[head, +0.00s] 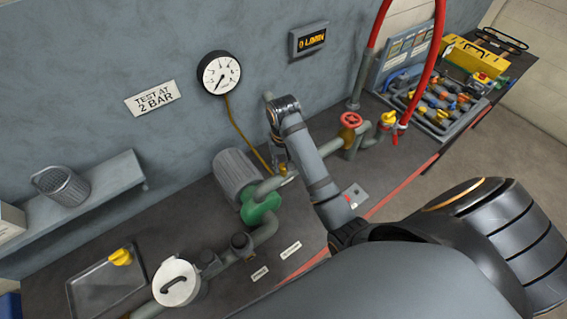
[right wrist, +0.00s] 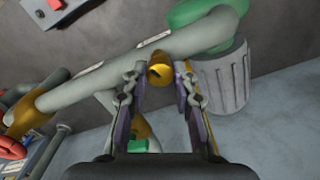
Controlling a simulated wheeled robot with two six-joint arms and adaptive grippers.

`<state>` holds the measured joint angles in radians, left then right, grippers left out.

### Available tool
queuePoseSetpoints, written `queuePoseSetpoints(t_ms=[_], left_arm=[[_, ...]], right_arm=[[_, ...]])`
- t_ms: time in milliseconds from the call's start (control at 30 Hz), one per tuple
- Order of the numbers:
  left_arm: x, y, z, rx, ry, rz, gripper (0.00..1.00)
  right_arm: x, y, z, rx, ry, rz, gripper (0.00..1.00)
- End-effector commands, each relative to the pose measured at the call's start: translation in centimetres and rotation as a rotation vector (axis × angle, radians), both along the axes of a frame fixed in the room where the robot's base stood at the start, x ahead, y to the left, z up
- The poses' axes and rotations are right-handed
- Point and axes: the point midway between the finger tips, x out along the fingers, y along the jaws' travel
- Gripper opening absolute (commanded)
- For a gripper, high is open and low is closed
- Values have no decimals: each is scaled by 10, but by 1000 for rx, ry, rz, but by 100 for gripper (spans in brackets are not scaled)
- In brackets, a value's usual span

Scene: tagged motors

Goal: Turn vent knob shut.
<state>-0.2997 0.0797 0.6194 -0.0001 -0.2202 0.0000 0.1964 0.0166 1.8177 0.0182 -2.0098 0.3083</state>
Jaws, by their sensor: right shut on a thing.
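The vent knob (right wrist: 160,73) is a small brass-yellow knob on the grey pipe. In the right wrist view it sits between the fingertips of my right gripper (right wrist: 159,82), which is shut on it. In the head view my right gripper (head: 278,157) reaches down at the pipe beside the green pump (head: 261,207), and the knob (head: 283,169) shows only in part below the fingers. My left gripper is not in view.
A round gauge (head: 218,74) and a display reading 0 L/MIN (head: 311,38) are on the wall. A red handwheel (head: 351,119) and a yellow valve (head: 388,119) stand right of the gripper. A white-lidded pot (head: 176,282) stands at the front left.

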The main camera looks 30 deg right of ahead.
Motion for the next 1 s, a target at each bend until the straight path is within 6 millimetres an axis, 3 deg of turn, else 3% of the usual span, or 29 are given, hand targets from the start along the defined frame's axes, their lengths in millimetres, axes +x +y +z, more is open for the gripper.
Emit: queuePoseSetpoints(t_ms=[500, 1000], left_arm=[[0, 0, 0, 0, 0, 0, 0], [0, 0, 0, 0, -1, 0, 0]], right_arm=[[0, 0, 0, 3, 0, -308, 0], [0, 0, 0, 3, 0, -359, 0]])
